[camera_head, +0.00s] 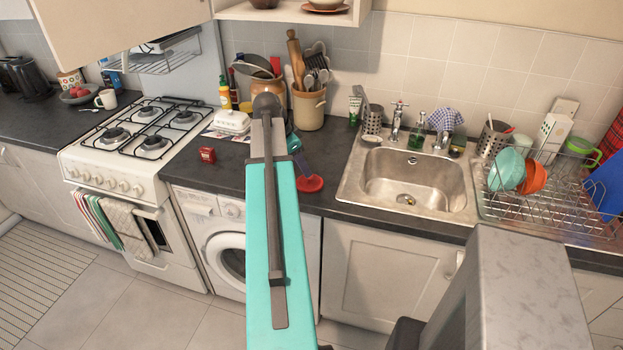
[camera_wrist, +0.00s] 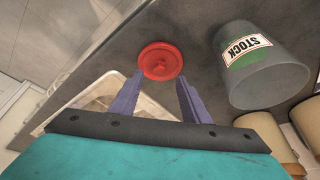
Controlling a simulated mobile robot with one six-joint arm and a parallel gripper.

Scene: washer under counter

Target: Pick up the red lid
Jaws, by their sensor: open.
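The red lid (camera_head: 312,184) lies on the dark counter, left of the sink; it is a round disc with a small knob. In the wrist view the lid (camera_wrist: 161,61) lies just past my fingertips, roughly centred between them. My gripper (camera_wrist: 160,78) is open and empty, with two purple fingers pointing toward the lid. In the head view my gripper (camera_head: 305,170) is close to the lid's upper left, partly hidden by my teal arm. I cannot tell the exact height of the fingertips above the counter.
The steel sink (camera_head: 350,190) is right of the lid. Utensil pots (camera_head: 308,108) stand behind. A small red box (camera_head: 207,155) and white dish (camera_head: 233,122) lie left.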

